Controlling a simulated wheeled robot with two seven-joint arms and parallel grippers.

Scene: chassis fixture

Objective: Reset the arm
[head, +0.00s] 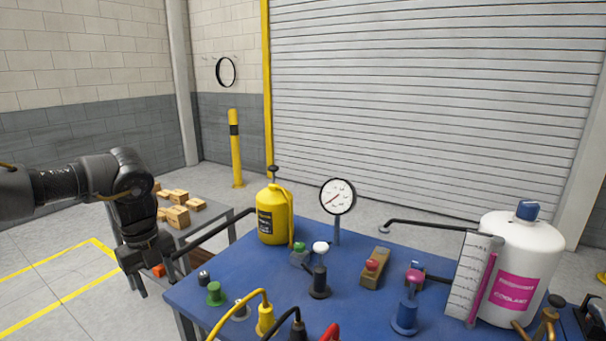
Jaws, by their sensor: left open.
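My left arm comes in from the left in the head view, with its forearm raised and its wrist bent down. My left gripper (147,281) points downward, open, at the left side of the blue-topped table (264,287). It appears to hold nothing and hangs in front of the low grey side table. My right arm and gripper are out of view.
The blue table holds a yellow bottle (273,214), a dial gauge (337,197), a white coolant jug (517,262), a green knob (214,294) and cables. Cardboard boxes (178,217) sit on the side table. A yellow post (235,150) stands behind. Floor at left is clear.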

